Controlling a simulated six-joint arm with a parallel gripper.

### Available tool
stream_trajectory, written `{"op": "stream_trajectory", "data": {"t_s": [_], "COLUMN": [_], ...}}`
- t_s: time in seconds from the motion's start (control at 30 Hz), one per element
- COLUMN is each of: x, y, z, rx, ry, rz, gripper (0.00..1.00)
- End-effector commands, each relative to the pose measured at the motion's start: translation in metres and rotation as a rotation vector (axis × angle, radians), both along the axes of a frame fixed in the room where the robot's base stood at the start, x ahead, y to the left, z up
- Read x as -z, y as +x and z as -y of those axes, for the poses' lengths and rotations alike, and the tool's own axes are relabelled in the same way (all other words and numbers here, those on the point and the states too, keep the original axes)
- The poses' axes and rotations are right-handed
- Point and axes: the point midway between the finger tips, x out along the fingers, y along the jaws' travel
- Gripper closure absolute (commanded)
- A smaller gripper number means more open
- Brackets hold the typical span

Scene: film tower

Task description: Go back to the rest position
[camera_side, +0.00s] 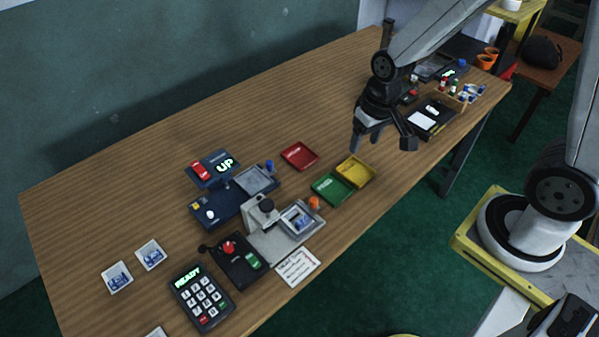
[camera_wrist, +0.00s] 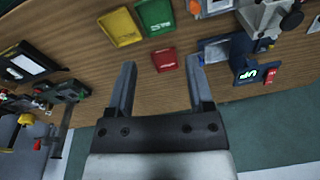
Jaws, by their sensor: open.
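My gripper (camera_side: 382,137) hangs in the air over the right half of the wooden table (camera_side: 110,180), beyond the coloured trays. In the wrist view my gripper (camera_wrist: 162,85) has its two fingers spread wide, with nothing between them but bare table and a red tray (camera_wrist: 164,59) at the far side. It is open and empty, and touches nothing that I can see.
Red (camera_side: 299,156), green (camera_side: 332,187) and yellow (camera_side: 356,170) trays lie mid-table. Left of them stand a blue device reading "UP" (camera_side: 212,168), a grey press (camera_side: 266,222) and a keypad reading "READY" (camera_side: 201,298). A black box (camera_side: 430,119) lies right of my gripper. The table's back left is clear.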

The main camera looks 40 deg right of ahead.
Motion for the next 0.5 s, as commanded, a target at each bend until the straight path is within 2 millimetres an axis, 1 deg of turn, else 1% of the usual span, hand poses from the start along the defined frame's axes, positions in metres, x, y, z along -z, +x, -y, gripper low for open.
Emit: {"op": "stream_trajectory", "data": {"t_s": [0.03,0.2,0.3,0.5], "x": [-0.005,-0.014,-0.016,-0.017], "y": [-0.007,-0.025,-0.031,-0.035], "z": [0.001,0.004,0.005,0.006], "rx": [-0.029,-0.117,-0.149,-0.170], "ry": [-0.011,-0.045,-0.057,-0.066], "rz": [0.024,0.085,0.106,0.120], "gripper": [0.33,0.33,0.33,0.33]}}
